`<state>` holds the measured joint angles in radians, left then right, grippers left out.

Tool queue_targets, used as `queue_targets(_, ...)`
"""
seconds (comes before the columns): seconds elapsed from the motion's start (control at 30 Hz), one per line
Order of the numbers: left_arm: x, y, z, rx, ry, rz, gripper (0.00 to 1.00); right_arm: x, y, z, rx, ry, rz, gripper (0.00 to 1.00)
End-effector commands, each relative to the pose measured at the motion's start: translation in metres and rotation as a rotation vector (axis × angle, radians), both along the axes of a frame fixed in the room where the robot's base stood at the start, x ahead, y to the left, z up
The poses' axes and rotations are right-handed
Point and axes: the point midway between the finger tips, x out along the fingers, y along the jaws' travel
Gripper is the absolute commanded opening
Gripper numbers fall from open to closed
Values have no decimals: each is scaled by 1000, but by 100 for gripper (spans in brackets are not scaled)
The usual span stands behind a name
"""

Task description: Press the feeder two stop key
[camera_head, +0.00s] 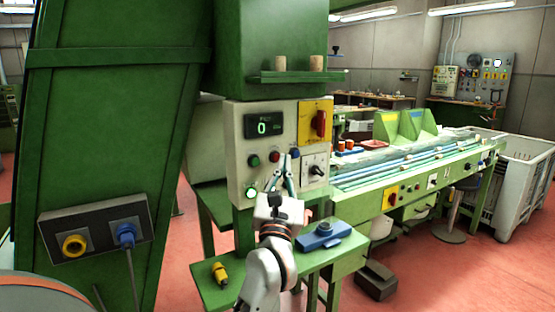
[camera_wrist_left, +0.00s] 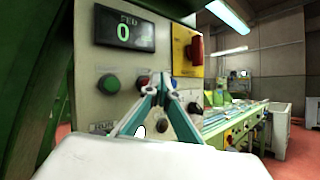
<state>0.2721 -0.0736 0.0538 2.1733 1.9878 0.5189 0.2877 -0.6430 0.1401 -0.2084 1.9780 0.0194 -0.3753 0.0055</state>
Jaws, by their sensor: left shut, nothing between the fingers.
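The control panel (camera_head: 238,150) is a pale box on a green machine. It has a display (camera_head: 264,125) reading 0, a green button (camera_head: 254,160), a red button (camera_head: 274,156) and a dark blue button (camera_head: 295,153). The key labels are too small to read. My left gripper (camera_head: 286,158) is shut and empty, its tips in front of the panel between the red and blue buttons. In the left wrist view the shut tips of my left gripper (camera_wrist_left: 160,82) partly cover the red button (camera_wrist_left: 141,82). I cannot tell whether they touch the panel. My right gripper is out of view.
A red rotary switch (camera_head: 320,122) on a yellow plate and a black selector (camera_head: 316,170) are on the panel's right. A green bench below holds a blue device (camera_head: 323,236) and a yellow tool (camera_head: 219,273).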

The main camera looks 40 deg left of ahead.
Motion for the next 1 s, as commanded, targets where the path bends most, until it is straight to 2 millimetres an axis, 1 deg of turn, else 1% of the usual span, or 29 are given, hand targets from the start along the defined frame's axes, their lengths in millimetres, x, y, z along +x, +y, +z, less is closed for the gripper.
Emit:
queue_targets(0.37, 0, 0, 0, 0, 0, 0, 0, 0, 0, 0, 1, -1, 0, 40)
queue_targets(0.7, 3, 8, 1, 1, 0, 0, 0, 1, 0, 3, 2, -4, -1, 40)
queue_targets(1.0, 3, 8, 0, 0, 0, 0, 0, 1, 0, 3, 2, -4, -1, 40)
